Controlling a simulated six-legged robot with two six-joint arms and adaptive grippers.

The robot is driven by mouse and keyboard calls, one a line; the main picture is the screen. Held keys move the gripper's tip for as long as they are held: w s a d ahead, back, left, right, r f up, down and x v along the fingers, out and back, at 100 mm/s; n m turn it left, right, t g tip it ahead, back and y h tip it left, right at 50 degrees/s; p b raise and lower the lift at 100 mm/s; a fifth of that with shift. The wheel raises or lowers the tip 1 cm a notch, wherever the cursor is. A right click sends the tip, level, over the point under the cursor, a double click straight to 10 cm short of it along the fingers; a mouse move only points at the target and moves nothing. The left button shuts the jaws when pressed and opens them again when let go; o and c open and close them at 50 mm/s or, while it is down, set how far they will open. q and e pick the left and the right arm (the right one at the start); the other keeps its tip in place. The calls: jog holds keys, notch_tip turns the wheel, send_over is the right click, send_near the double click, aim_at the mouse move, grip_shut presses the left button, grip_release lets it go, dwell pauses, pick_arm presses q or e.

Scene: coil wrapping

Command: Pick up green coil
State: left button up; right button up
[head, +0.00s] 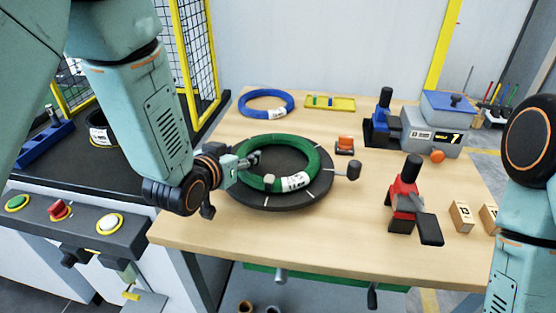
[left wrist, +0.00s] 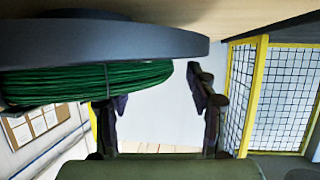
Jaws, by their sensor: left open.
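The green coil (head: 309,152) lies flat on a round black turntable (head: 300,199) on the wooden table, with a white label at its front. My left gripper (head: 261,170) is at the coil's left side, its fingertips overlapping the coil's left rim in the head view. In the left wrist view the left gripper (left wrist: 160,95) shows its two fingers spread apart. There the green coil (left wrist: 85,82) passes by the left finger, under the grey disc in that tilted picture. I cannot tell whether the coil is between the fingers. My right gripper is out of view.
A blue coil (head: 266,103) and a yellow tray (head: 330,103) lie at the back. A red-and-black tool (head: 405,195) stands right of the turntable, near small wooden blocks (head: 461,215). A grey machine (head: 430,134) is at the back right. A button panel (head: 62,212) is at the left.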

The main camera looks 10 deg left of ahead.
pick_arm(q)
jog(key=shift+w+d+f, duration=0.1)
jog(key=shift+w+f, duration=0.1)
jog(key=shift+w, duration=0.45)
jog(key=shift+c, duration=0.8)
jog(key=shift+s+r, duration=0.1)
jog(key=shift+s, duration=0.05)
jog(key=c, duration=0.4)
jog(key=shift+f, duration=0.2)
grip_shut()
